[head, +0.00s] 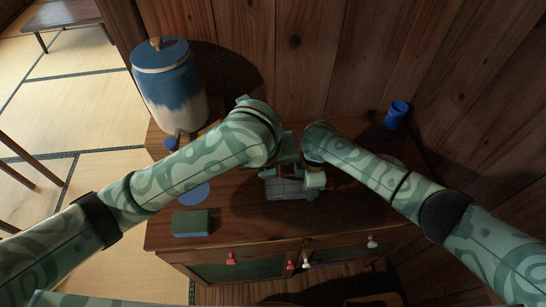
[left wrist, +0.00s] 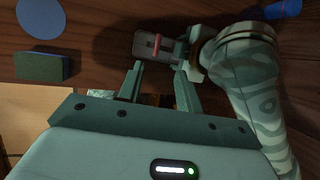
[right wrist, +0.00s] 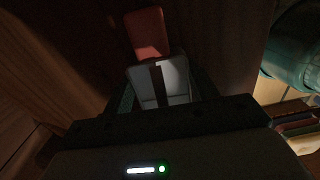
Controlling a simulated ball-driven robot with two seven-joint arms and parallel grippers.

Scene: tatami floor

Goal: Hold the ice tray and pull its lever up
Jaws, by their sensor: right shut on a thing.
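The grey ice tray (head: 285,187) lies on the wooden cabinet top, below my two hands in the head view. In the left wrist view the tray (left wrist: 144,43) has a red lever (left wrist: 156,45) along its top. My right gripper (right wrist: 160,88) is shut on the tray; the grey tray (right wrist: 176,82) fills the space between its fingers, and a red part (right wrist: 147,32), apparently the lever, shows beyond. My left gripper (left wrist: 160,68) is open and empty, fingers apart, just on the near side of the tray. My arms partly hide the hands in the head view.
A blue-and-white dispenser (head: 168,90) stands back left. A blue disc (head: 194,193) and a green-blue sponge (head: 192,222) lie left of the tray. A blue cup (head: 397,114) stands back right. The wooden wall (head: 310,60) is close behind.

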